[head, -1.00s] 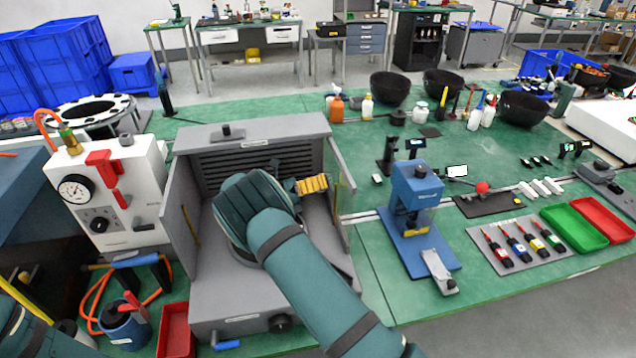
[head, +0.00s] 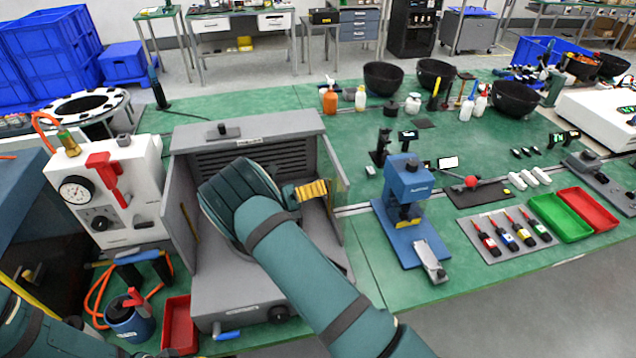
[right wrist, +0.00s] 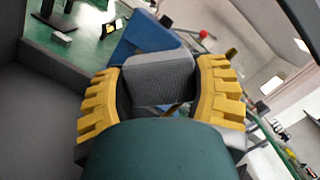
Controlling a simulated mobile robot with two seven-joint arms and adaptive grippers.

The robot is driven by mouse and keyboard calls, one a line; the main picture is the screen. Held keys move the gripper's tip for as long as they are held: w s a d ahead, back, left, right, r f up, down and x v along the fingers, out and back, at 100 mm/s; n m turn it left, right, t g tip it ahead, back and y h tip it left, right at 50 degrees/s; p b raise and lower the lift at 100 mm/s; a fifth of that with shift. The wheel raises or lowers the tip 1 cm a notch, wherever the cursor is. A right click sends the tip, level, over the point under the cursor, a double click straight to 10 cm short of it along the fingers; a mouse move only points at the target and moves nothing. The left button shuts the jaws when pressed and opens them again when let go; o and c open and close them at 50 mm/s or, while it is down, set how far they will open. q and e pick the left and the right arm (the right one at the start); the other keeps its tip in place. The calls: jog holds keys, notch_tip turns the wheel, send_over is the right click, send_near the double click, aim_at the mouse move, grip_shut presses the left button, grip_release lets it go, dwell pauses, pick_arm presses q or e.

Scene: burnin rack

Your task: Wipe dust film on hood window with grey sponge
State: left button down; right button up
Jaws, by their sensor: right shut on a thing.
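The grey hood (head: 250,125) stands open at the front on the green table, with a slatted back. Its right side (head: 334,165) has a thin pane edge; I cannot make out the window surface or any dust film. My right gripper (head: 311,190) reaches into the hood, its yellow fingers near the right side. In the right wrist view the yellow fingers (right wrist: 160,95) are shut on the grey sponge (right wrist: 160,78), one on each side. The sponge is hidden in the head view, and contact with the window cannot be told. My left gripper is out of view.
A white gauge unit (head: 110,190) stands close left of the hood. A blue press (head: 408,185) stands to its right, with a tool mat (head: 505,235) and green tray (head: 560,218) beyond. A red bin (head: 180,325) sits front left. Black bowls (head: 383,78) stand behind.

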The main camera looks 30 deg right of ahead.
aim_at(323, 175)
jog(key=shift+w+d+f+b, duration=0.1)
jog(key=shift+w+d+b, duration=0.15)
jog(key=shift+w+b, duration=0.4)
jog(key=shift+w+d+b, duration=0.25)
jog(key=shift+w+b, duration=0.2)
jog(key=shift+w, duration=0.85)
jog(key=shift+w+a+b, duration=0.25)
jog(key=shift+a, duration=0.7)
jog(key=shift+w+a+b, duration=0.2)
jog(key=shift+w+a, duration=0.05)
jog(key=shift+a, duration=0.75)
jog(key=shift+w+a+b, duration=0.25)
jog(key=shift+a, duration=0.7)
jog(key=shift+w+a+b, duration=0.2)
jog(key=shift+a, duration=0.55)
jog(key=shift+w+a+b, duration=0.2)
jog(key=shift+a, duration=0.55)
jog(key=shift+d, duration=0.15)
